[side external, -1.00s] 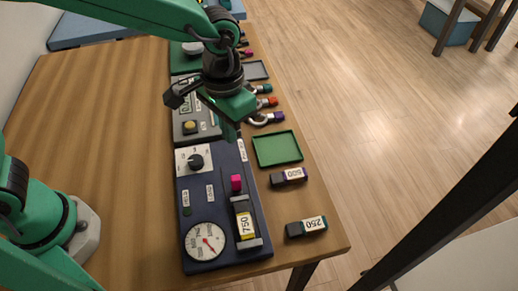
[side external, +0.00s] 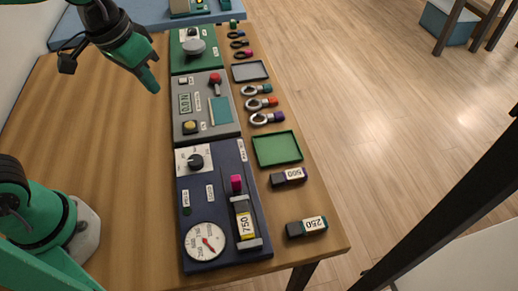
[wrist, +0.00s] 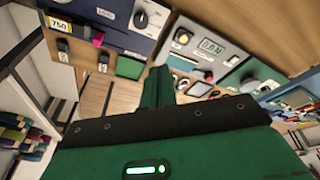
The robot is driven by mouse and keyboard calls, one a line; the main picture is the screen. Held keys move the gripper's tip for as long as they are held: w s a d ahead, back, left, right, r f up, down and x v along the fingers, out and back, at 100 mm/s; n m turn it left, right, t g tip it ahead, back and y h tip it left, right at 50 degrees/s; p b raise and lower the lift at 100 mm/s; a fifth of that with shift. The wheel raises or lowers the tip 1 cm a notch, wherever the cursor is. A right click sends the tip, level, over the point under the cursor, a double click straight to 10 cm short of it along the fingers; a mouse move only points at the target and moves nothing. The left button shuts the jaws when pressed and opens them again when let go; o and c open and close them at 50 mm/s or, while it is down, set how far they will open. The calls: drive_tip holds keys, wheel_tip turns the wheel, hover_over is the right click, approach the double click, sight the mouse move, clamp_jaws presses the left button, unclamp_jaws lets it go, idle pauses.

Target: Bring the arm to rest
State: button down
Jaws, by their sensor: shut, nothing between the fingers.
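My gripper (side external: 153,86) hangs above the bare wood of the table, left of the green and grey panels, in the side external view. It is shut and empty, its fingers pressed together and pointing down and to the right. The shut fingers also show in the wrist view (wrist: 158,86). It touches nothing that I can see.
A navy panel (side external: 221,205) with a dial and a 750 block, a grey panel (side external: 212,127) and a green panel (side external: 183,64) line the table (side external: 110,180). A green tray (side external: 277,148), blocks and rings lie to their right. The table's left part is clear.

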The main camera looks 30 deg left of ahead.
drive_tip(key=s+a+r+n+t, duration=0.1)
drive_tip(key=s+a+t, duration=0.1)
drive_tip(key=s+a, duration=0.5)
drive_tip(key=shift+a+t+y, duration=0.4)
drive_tip(key=shift+a, duration=0.45)
